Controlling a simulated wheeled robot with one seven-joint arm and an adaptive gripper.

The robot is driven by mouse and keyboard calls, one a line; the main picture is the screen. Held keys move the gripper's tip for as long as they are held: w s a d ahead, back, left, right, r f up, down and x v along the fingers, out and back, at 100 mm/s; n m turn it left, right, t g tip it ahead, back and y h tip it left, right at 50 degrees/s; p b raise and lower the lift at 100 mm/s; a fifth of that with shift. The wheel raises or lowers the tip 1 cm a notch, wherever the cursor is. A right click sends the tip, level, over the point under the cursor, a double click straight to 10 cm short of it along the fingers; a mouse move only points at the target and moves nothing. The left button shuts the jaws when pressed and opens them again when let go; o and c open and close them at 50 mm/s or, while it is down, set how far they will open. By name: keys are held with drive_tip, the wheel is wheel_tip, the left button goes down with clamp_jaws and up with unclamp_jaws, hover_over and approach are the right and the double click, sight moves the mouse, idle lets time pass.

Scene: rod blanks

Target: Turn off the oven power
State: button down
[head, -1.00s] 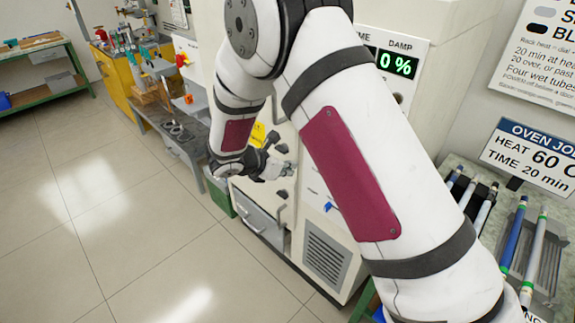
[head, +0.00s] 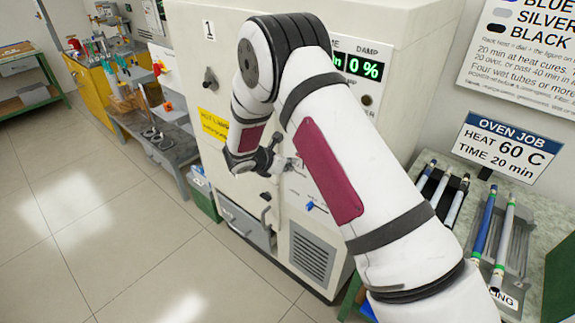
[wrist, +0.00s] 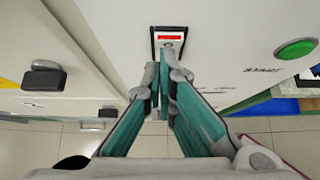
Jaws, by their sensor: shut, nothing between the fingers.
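The oven (head: 225,60) is a large white cabinet with a "1" label and a yellow sign on its front. My gripper (head: 292,163) is at the oven's front, to the right of the yellow sign, and my arm covers part of the control panel. In the wrist view my gripper (wrist: 163,80) is shut and empty, its fingers pointing at a small dark-framed switch (wrist: 169,52) with a red strip. The fingertips are just below the switch; I cannot tell whether they touch it. A green button (wrist: 297,48) marked START is to the right.
A display (head: 362,67) on the oven reads 0 % under DAMP. A dark handle (wrist: 44,76) juts out at left in the wrist view. A bench with rods (head: 488,220) stands right of the oven. The floor (head: 120,240) at left is clear.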

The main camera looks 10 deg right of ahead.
drive_tip(key=shift+w+d+r+b, duration=0.25)
drive_tip(key=shift+w+d+b, duration=0.05)
drive_tip(key=shift+d+b, duration=0.1)
drive_tip(key=shift+r, duration=0.1)
drive_tip(key=shift+r, duration=0.7)
